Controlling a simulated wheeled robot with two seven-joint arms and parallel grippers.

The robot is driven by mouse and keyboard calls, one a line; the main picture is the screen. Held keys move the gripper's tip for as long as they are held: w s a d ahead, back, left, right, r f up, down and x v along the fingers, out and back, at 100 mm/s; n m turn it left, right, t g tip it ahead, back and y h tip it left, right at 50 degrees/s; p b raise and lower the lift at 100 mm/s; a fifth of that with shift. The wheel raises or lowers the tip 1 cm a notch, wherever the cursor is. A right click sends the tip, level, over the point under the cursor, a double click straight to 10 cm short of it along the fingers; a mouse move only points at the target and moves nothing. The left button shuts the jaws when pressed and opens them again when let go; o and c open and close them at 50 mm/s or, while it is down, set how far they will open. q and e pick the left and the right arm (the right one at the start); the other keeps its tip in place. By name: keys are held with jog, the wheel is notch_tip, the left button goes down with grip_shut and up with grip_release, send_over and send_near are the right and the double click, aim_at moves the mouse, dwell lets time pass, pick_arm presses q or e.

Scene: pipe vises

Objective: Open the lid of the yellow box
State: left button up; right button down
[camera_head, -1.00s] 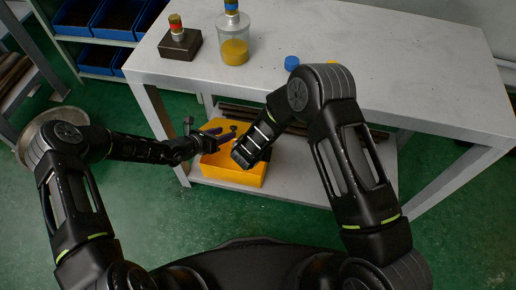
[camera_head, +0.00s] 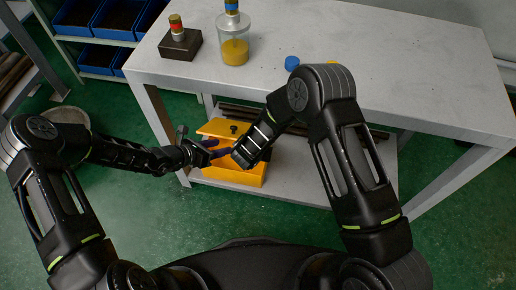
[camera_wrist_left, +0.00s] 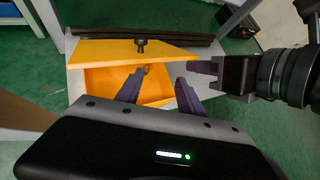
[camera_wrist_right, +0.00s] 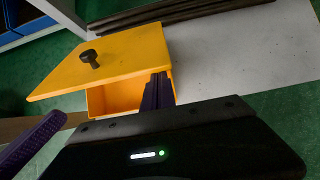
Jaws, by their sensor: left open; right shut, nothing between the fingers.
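The yellow box (camera_head: 235,176) sits on the lower shelf of the table. Its yellow lid (camera_head: 216,127) is tilted up with a dark gap below it, and the box interior (camera_wrist_left: 108,82) shows in the left wrist view. A black knob (camera_wrist_right: 90,58) stands on the lid. My left gripper (camera_wrist_left: 159,92) is open and empty in front of the box, below the raised lid edge. My right gripper (camera_wrist_right: 158,80) is shut and empty, its purple fingers at the box opening by the lid's edge. I cannot tell whether they touch the lid.
Dark pipes (camera_wrist_right: 180,14) lie on the shelf behind the box. The white table (camera_head: 370,60) above holds a dark block (camera_head: 180,44), a jar of yellow material (camera_head: 234,50) and a blue cap (camera_head: 291,63). Table legs flank the shelf; shelf room is free to the right.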

pick_arm(q)
jog(key=s+f+m+g+y, duration=0.2)
jog(key=s+m+g, duration=0.1)
jog(key=s+m, duration=1)
jog(key=s+f+m+g+y, duration=0.2)
jog(key=s+m, duration=1.1)
jog(key=s, duration=0.1)
jog(key=shift+d+g, duration=0.2)
jog(key=shift+g, duration=0.2)
jog(key=shift+f, duration=0.1)
pick_arm(e)
jog(key=shift+w+r, duration=0.1)
